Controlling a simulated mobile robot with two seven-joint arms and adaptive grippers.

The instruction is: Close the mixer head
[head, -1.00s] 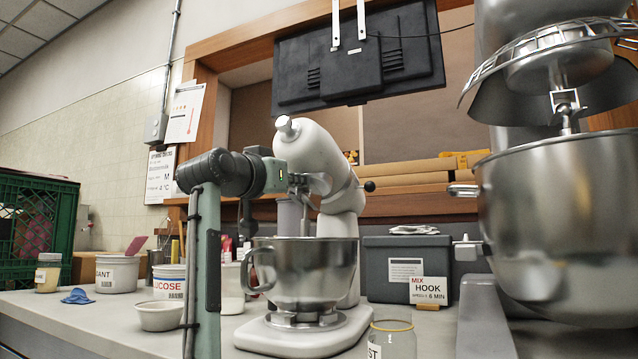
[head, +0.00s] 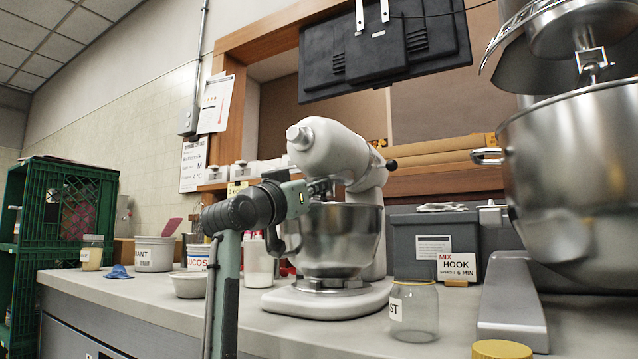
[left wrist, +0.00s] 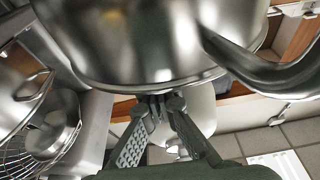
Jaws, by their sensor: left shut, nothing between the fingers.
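The white stand mixer's head (head: 335,152) is tilted up at a moderate angle, its front end higher than its hinge end. Its steel bowl (head: 340,240) stands on the white base (head: 325,300) below. My left gripper (head: 322,187) is shut and empty, beside the head's underside and just above the bowl rim. In the left wrist view its fingertips (left wrist: 163,100) meet close to the bowl (left wrist: 150,45), with a white part of the mixer (left wrist: 195,125) behind them. I cannot tell whether the fingers touch the head. The beater is mostly hidden. My right gripper is out of view.
A glass jar (head: 413,308) stands right of the mixer base. A large steel mixer (head: 580,180) fills the right. A grey bin (head: 433,240) is behind. White tubs (head: 154,254), a small bowl (head: 188,285) and a green crate (head: 70,205) are left.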

